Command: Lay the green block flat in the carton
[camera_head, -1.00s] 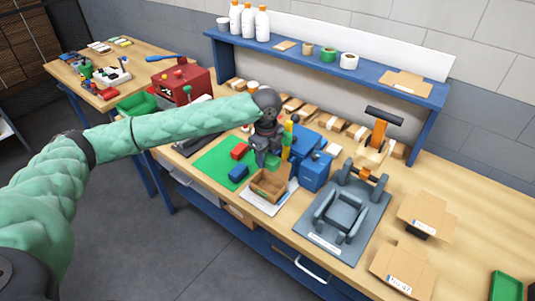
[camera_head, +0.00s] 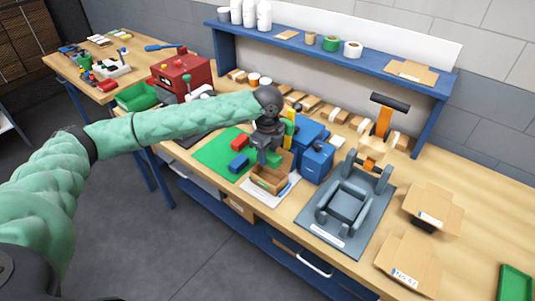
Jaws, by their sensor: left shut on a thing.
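An open brown carton (camera_head: 266,184) stands on a white sheet near the front edge of the workbench. My left gripper (camera_head: 267,154) points down over the carton's back part and is shut on the green block (camera_head: 274,159). The block is small and partly hidden by the gripper, and its lower end is close to the carton's opening. I cannot tell whether it touches the carton. A blue block (camera_head: 238,163) and a red block (camera_head: 241,143) lie on the green mat (camera_head: 213,153) to the left. My right gripper is not in view.
Blue bins (camera_head: 317,160) stand right behind the carton, with a yellow upright piece (camera_head: 289,130) beside the gripper. A grey press fixture (camera_head: 346,200) with an orange handle is to the right. Flat cardboard pieces (camera_head: 409,258) lie farther right.

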